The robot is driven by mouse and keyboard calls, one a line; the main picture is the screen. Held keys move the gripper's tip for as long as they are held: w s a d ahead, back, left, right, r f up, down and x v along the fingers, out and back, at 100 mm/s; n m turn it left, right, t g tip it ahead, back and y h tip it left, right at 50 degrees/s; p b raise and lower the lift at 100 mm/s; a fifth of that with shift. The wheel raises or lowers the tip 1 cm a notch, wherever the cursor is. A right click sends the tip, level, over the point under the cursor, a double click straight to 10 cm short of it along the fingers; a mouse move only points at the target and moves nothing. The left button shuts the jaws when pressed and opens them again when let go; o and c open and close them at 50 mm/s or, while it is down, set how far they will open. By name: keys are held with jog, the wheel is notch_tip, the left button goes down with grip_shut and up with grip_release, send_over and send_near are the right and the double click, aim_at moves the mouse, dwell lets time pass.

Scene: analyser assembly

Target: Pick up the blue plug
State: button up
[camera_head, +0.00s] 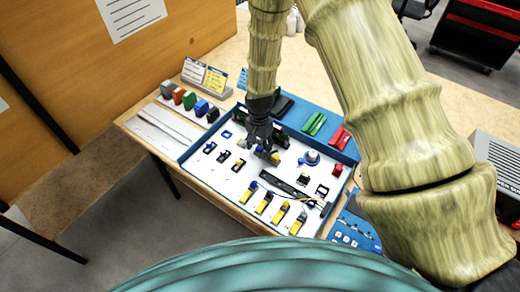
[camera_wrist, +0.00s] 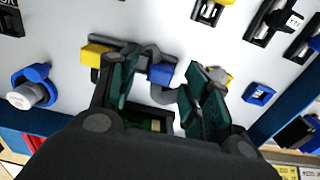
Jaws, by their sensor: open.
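The blue plug (camera_wrist: 160,73) lies on the white board, in the gap between my fingertips in the wrist view. A grey curved cable piece loops around it, and a dark grey bar lies beside it. My gripper (camera_wrist: 163,82) is open, with one dark green finger pad on each side of the plug. I cannot tell whether either pad touches it. In the head view my gripper (camera_head: 264,143) is low over the middle of the board, and its fingers partly hide the plug there.
A yellow block (camera_wrist: 97,54) sits just left of the fingers, and another yellow piece (camera_wrist: 216,77) is by the right finger. A grey knob with a blue collar (camera_wrist: 35,88) stands further left. The blue tray rim (camera_head: 196,146) bounds the board, which holds several connectors.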

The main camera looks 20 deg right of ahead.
aim_at(259, 147)
jog(key=c, duration=0.8)
jog(key=shift+r+b, duration=1.55)
jog(key=shift+r, duration=3.5)
jog(key=shift+c, duration=0.5)
grip_shut()
jog(key=shift+p, duration=0.35)
